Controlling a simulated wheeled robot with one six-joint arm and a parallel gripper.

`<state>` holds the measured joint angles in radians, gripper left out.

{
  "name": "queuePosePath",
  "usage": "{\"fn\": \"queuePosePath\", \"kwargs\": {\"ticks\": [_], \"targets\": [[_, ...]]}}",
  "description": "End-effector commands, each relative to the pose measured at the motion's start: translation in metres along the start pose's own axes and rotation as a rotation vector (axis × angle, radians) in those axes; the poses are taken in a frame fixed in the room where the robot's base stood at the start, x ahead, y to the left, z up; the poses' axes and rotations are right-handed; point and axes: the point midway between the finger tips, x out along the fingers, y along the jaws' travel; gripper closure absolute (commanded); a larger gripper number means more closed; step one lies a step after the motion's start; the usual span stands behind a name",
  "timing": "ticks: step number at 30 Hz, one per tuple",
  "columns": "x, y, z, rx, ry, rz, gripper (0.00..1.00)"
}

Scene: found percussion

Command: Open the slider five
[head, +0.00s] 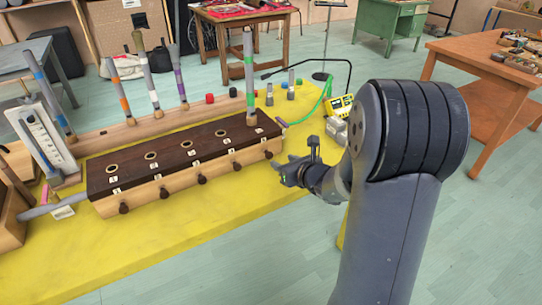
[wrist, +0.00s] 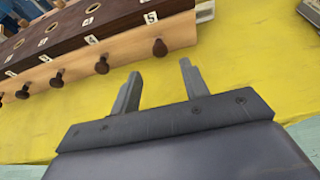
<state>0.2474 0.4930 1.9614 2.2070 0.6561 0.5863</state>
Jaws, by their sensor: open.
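A wooden wind chest with a dark top (head: 135,160) sits on the yellow table, with a row of dark round slider knobs along its front. The knob of slider five (head: 268,154) is the rightmost; it also shows in the wrist view (wrist: 159,47) below the "5" label (wrist: 150,18). My gripper (head: 284,173) is open and empty in front of the chest's right end. In the wrist view my fingertips (wrist: 160,73) point towards knob five, which appears beyond them and between their lines. I see no contact.
A pipe with green bands (head: 249,80) stands at hole five; the other holes are empty. More pipes stand in a rack (head: 105,140) behind. A yellow meter (head: 341,104) and green tube lie right of the chest. The yellow tabletop (head: 190,225) in front is clear.

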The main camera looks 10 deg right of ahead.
Motion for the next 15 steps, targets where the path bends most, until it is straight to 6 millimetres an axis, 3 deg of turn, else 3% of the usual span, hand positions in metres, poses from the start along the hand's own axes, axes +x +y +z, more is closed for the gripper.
{"fn": "queuePosePath", "kwargs": {"ticks": [9, 15], "targets": [[0.057, 0.001, -0.001, -0.002, 0.001, 0.003, 0.57], [0.076, 0.001, 0.000, -0.001, 0.001, 0.002, 0.57]]}}
